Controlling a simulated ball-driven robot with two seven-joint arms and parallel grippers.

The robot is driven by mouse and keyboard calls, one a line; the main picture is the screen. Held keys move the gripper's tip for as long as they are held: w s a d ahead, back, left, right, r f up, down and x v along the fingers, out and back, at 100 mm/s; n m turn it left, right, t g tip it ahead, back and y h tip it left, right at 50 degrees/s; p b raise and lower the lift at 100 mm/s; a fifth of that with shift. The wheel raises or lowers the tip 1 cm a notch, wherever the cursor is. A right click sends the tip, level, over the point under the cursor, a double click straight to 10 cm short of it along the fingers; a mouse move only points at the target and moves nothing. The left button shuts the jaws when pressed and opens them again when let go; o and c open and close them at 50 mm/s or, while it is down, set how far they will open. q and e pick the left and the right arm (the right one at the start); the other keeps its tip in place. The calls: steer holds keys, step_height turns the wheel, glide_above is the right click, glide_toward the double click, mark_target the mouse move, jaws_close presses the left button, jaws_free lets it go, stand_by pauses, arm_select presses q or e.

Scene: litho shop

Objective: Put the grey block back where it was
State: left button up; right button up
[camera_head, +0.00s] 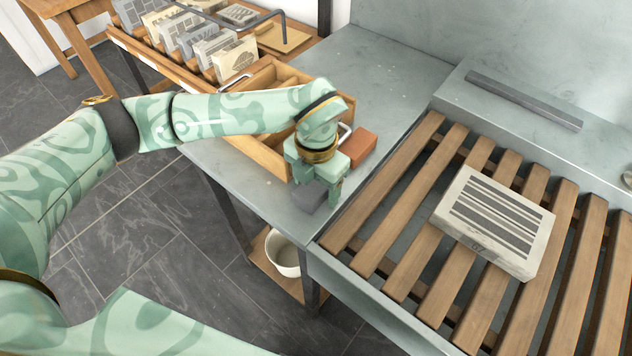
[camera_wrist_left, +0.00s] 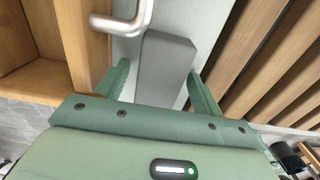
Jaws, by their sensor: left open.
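The grey block (camera_head: 309,197) lies on the grey metal bench top (camera_head: 228,178), near its front edge. My left gripper (camera_head: 319,192) is over it, pointing down, and partly hides it in the head view. In the left wrist view, the grey block (camera_wrist_left: 166,66) stands between the two spread fingers, with bench top showing on both sides of it. The left gripper is open and does not grip the block. My right gripper is in neither view.
A red-brown block (camera_head: 359,148) lies just behind the gripper. A wooden tray (camera_head: 262,157) with a metal handle (camera_wrist_left: 124,22) is close to the left. A slatted wooden rack (camera_head: 392,220) with a printed slab (camera_head: 494,218) is to the right. A white bucket (camera_head: 283,254) stands below.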

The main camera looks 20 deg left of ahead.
mark_target(316, 184)
arm_select(q)
step_height(316, 184, up, 12)
steer(key=p, duration=0.3)
steer(key=shift+p, duration=0.3)
